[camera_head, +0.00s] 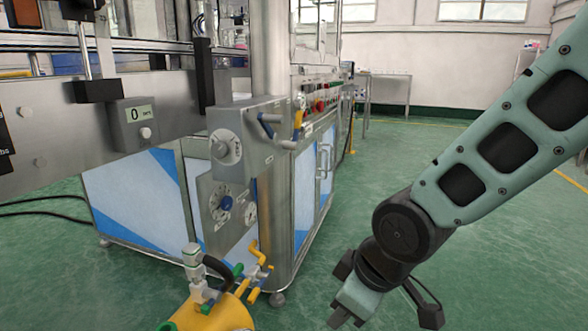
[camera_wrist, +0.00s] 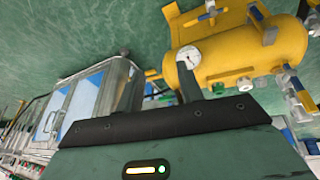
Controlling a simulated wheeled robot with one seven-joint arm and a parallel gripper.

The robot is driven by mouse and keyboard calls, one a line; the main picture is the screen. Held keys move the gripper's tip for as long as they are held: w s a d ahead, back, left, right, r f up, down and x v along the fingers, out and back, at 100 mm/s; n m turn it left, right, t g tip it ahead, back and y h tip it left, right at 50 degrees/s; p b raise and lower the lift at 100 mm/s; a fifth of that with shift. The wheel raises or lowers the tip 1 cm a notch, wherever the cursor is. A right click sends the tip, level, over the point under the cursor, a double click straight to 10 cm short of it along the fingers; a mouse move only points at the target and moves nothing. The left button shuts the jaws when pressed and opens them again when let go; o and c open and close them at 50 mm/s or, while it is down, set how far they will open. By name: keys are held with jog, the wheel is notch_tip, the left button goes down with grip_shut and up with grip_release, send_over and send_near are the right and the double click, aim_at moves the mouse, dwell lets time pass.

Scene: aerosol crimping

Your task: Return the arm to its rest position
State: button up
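My arm (camera_head: 490,150) comes in from the right edge of the head view and slopes down to the left. My gripper (camera_head: 338,317) hangs at its lower end near the bottom edge, over the green floor. In the wrist view my gripper's dark base spans the lower part, and a dark finger (camera_wrist: 187,88) sticks up in front of a yellow tank. I see nothing held in it. The finger gap is not clear in either view.
A steel machine cabinet (camera_head: 305,200) with knobs and gauges fills the left and middle. The yellow tank (camera_head: 222,315) with valves stands low in front of it and also shows in the wrist view (camera_wrist: 240,55). Open green floor (camera_head: 480,240) lies around my arm.

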jog(key=s+d+r+m+g+h+p, duration=0.1)
jog(key=s+d+r+m+g, duration=0.15)
jog(key=s, duration=0.55)
jog(key=s+d+r+m+g+h+p, duration=0.1)
jog(key=s+d+r, duration=0.25)
jog(key=s, duration=0.45)
notch_tip(320, 180, up, 36)
jog(key=p, duration=3.7)
jog(key=shift+w, duration=0.3)
jog(key=shift+f, duration=0.15)
